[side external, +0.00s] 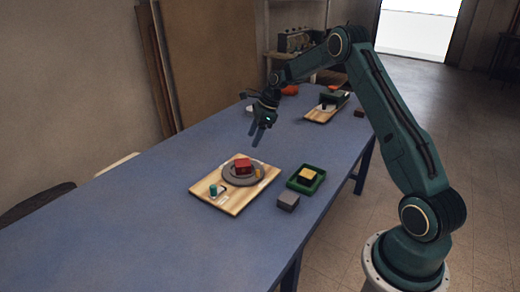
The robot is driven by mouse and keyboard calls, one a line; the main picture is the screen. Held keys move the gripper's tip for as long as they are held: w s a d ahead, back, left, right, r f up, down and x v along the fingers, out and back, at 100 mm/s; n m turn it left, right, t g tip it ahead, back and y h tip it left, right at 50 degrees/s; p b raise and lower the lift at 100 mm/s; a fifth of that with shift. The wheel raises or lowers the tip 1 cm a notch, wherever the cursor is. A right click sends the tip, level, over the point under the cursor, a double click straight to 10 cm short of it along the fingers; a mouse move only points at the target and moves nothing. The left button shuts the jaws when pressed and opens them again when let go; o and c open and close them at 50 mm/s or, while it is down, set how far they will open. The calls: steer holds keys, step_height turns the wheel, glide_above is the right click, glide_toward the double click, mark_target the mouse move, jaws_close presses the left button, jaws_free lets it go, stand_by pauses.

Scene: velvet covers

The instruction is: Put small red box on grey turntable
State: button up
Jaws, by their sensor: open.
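The small red box (243,165) sits on top of the grey turntable (229,178), which rests on a light wooden board (233,204). My gripper (256,136) hangs in the air above the table, up and to the right of the red box in the picture. It is open, its fingers point down, and nothing shows between them. The gripper is apart from the box.
A small teal cylinder (213,191) and a yellow piece (259,173) are on the board. A green tray (292,184) holds a yellow-topped block (307,174). A grey block (288,201) stands near the edge. Another loaded board (318,117) lies farther back. The left table area is clear.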

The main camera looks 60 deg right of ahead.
steer(key=s+a+r+n+h, duration=0.1)
steer(key=s+a+r+n, duration=0.65)
steer(key=r, duration=0.25)
steer(key=s+a+r+n+h, duration=0.1)
steer(key=s+a+r+n, duration=0.5)
steer(key=a+r, duration=0.3)
steer(key=s+a+n+t, duration=0.1)
steer(key=s+a+n, duration=0.1)
steer(key=s+n, duration=0.4)
steer(key=s+a+n+t+h, duration=0.1)
steer(key=s+a+n, duration=0.2)
steer(key=s+n, duration=0.4)
steer(key=shift+s+a+r, duration=0.25)
steer(key=shift+s+r, duration=0.2)
steer(key=shift+s, duration=4.25)
steer(key=shift+n, duration=0.25)
